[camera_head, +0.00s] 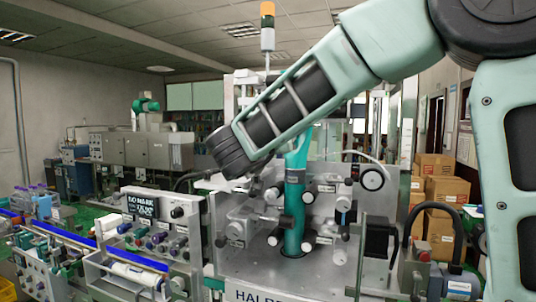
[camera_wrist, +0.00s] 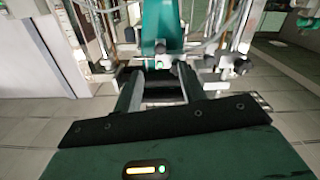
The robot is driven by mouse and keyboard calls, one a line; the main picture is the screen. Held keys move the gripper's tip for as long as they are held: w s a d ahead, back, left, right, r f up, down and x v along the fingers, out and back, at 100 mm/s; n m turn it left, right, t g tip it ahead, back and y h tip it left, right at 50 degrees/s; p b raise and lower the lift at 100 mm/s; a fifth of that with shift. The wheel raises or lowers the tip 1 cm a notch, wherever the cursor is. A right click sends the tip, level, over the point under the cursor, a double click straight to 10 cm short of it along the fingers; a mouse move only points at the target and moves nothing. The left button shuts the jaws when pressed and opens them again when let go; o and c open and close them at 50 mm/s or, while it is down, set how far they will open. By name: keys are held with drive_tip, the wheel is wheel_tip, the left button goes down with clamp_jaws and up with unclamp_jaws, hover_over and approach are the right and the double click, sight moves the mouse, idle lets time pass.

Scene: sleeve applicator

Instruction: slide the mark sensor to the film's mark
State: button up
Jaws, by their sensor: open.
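The teal film (camera_head: 294,195) runs down the front of the sleeve applicator (camera_head: 325,262) between several rollers and bars. In the wrist view a teal band, which looks like the film (camera_wrist: 160,28), stands beyond my gripper (camera_wrist: 160,80). My gripper is open, with its two fingers apart and nothing between them. I cannot pick out the mark sensor or the film's mark for certain among the small fittings. The display (camera_head: 142,206) seems to read "NO MARK" on its first line. In the head view my arm covers the upper film, and my gripper cannot be made out.
A conveyor with blue rails (camera_head: 90,243) runs at the lower left, beside a panel of knobs (camera_head: 160,238). Cardboard boxes (camera_head: 440,190) stand at the right. Metal posts and rods (camera_wrist: 240,40) crowd the machine in the wrist view. The tiled floor (camera_wrist: 30,135) is clear.

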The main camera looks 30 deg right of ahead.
drive_tip(key=b+v, duration=0.1)
drive_tip(key=v, duration=0.5)
drive_tip(key=shift+s+a+b, duration=0.25)
drive_tip(key=shift+a+b, duration=0.05)
drive_tip(key=w+a+f+n+t+y+b, duration=0.35)
drive_tip(key=a+f+n+t+y, duration=0.35)
drive_tip(key=a+y, duration=0.6)
drive_tip(key=s+a+f+n+g+y+b, duration=0.1)
drive_tip(key=s+a+f+n+g+y, duration=0.55)
drive_tip(key=a+f, duration=0.6)
drive_tip(key=s+f+n+g+b, duration=0.2)
drive_tip(key=s+f+g, duration=0.5)
drive_tip(key=s+f, duration=0.7)
drive_tip(key=s+d+f+g+h, duration=0.4)
drive_tip(key=s+d, duration=0.4)
drive_tip(key=s, duration=0.2)
drive_tip(key=shift+d+f+h+b, duration=0.35)
drive_tip(key=shift+f+b, duration=0.1)
drive_tip(key=shift+f, duration=0.35)
